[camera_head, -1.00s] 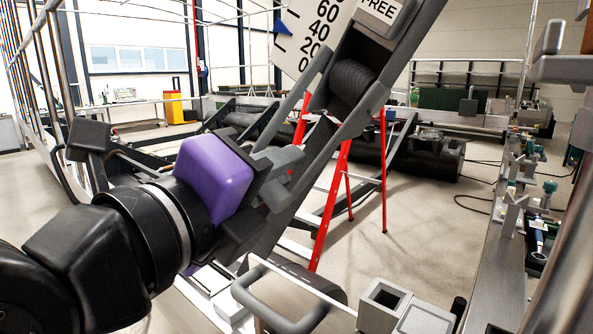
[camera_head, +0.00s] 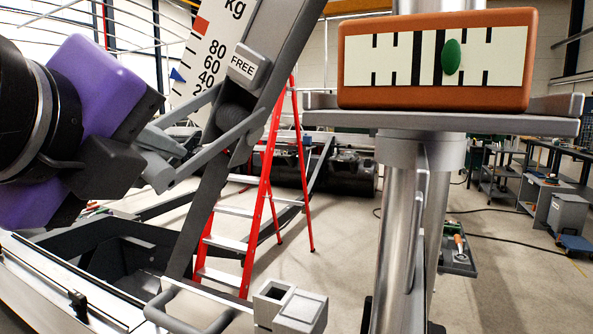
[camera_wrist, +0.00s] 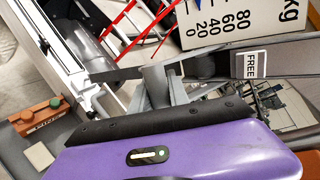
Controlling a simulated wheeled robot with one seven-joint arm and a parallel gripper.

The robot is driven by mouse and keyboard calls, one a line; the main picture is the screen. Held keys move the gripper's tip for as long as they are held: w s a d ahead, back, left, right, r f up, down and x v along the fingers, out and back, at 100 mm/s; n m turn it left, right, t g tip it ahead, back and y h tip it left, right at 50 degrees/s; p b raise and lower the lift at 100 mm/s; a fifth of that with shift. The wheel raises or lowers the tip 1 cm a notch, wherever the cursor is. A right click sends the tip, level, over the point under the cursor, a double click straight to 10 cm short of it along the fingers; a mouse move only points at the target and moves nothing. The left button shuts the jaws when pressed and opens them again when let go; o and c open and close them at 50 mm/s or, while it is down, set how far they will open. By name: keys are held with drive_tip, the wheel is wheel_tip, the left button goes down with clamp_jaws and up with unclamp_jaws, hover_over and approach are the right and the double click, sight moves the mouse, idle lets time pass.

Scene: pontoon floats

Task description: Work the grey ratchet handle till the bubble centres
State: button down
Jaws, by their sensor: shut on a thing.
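An orange-brown level (camera_head: 350,70) stands on a grey plate at the upper right of the head view. Its green bubble (camera_head: 451,57) overlaps the right thick centre line and sits right of the middle. The grey ratchet handle (camera_head: 228,137) is a forked lever around a dark spool on the slanted beam, reaching down to the left. My gripper (camera_head: 162,163), with purple housing and dark jaws, is shut on the handle's outer end. The jaws partly hide that grip. In the wrist view the handle (camera_wrist: 157,83) meets the jaws beyond the purple housing.
A white kg scale with a blue pointer (camera_head: 178,75) and a FREE tab (camera_head: 243,66) are close above the handle. A red ladder (camera_head: 266,185) stands behind the beam. Floor shows between the ladder and post.

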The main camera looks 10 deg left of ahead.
drive_tip(key=shift+s+r, duration=0.7)
drive_tip(key=shift+r, duration=0.1)
idle(0.8)
drive_tip(key=c, duration=1.3)
unclamp_jaws()
drive_tip(key=shift+o, duration=0.2)
drive_tip(key=shift+d, duration=0.1)
drive_tip(key=b+v, duration=0.2)
drive_tip(key=v, duration=0.5)
drive_tip(key=shift+s+r, duration=0.15)
drive_tip(key=shift+s, duration=0.2)
drive_tip(key=shift+d, duration=0.15)
